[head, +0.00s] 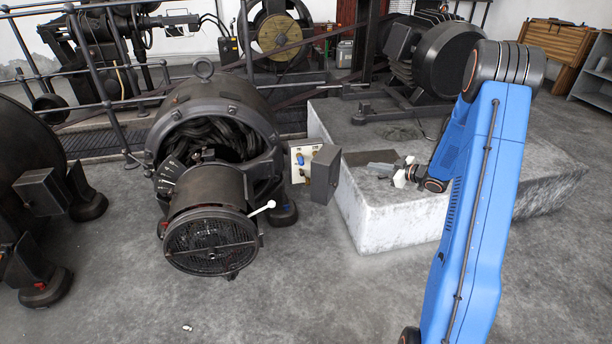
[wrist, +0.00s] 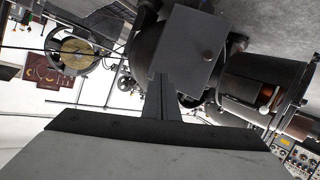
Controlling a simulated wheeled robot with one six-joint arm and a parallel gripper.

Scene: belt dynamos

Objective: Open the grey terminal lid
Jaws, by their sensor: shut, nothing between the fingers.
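The grey terminal lid (head: 325,175) stands at the right side of the middle dynamo, beside a cream terminal panel (head: 297,172) with a blue part on it. The panel's face is uncovered in the head view, so the lid looks at least partly open; how far I cannot tell. In the wrist view the lid (wrist: 182,48) is a flat grey plate with a round knob. My gripper (head: 368,168) is to the right of the lid, above the pale block. Its shut, empty fingers (wrist: 160,80) overlap the lid's lower edge in the wrist view; contact cannot be told.
The pale stone block (head: 385,225) lies under and behind my gripper. The dynamo's round mesh end (head: 210,245) and a white-knobbed lever (head: 262,208) project at the front. Another dark machine (head: 25,150) stands at the far left.

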